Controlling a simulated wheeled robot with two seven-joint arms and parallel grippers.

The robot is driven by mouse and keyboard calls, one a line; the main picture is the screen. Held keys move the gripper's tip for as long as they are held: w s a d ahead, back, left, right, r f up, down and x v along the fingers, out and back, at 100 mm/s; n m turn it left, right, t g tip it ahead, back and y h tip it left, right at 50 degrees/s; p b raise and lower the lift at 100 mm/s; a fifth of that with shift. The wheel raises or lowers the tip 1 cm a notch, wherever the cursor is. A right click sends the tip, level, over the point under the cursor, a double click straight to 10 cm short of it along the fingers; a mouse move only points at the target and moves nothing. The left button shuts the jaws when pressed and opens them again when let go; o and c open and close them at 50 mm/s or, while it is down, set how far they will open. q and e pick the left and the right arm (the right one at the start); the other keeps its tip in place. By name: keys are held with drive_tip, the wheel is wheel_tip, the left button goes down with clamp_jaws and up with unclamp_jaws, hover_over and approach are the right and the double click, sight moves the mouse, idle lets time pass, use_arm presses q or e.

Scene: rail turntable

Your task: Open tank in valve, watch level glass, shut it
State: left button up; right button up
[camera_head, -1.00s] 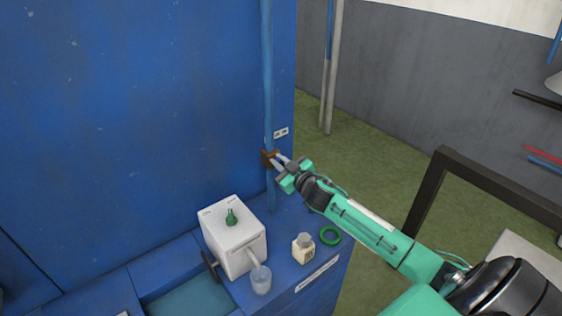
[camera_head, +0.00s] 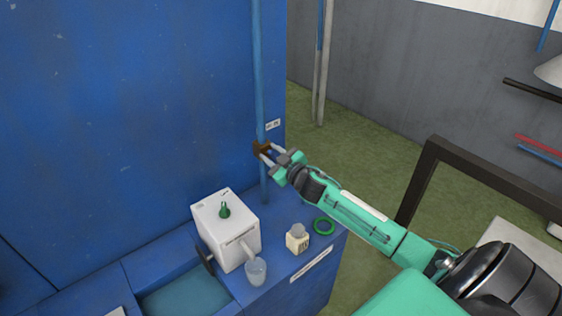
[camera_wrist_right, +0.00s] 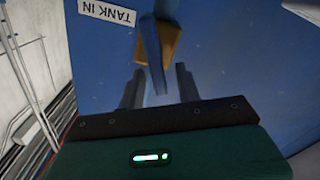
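The tank in valve has a brass body (camera_head: 262,148) on the vertical blue pipe in the head view. The right wrist view shows the brass body (camera_wrist_right: 159,42), a blue lever (camera_wrist_right: 152,60) and an upside-down "TANK IN" label (camera_wrist_right: 107,12). My right gripper (camera_head: 269,156) is at the valve. In the wrist view its two fingers (camera_wrist_right: 158,88) are apart, with the lever's end between them and gaps on both sides. I cannot make out a level glass. My left gripper is not in view.
On the blue bench below stand a white box (camera_head: 238,245) with a green knob, a clear cup (camera_head: 256,271), a small capped bottle (camera_head: 298,238) and a green ring (camera_head: 324,226). A blue wall panel (camera_head: 120,110) lies behind the pipe. A dark frame (camera_head: 480,178) stands at right.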

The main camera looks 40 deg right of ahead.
drive_tip(key=s+d+b, duration=0.1)
drive_tip(key=s+b, duration=0.3)
drive_tip(key=s, duration=0.9)
drive_tip(key=shift+s, duration=0.3)
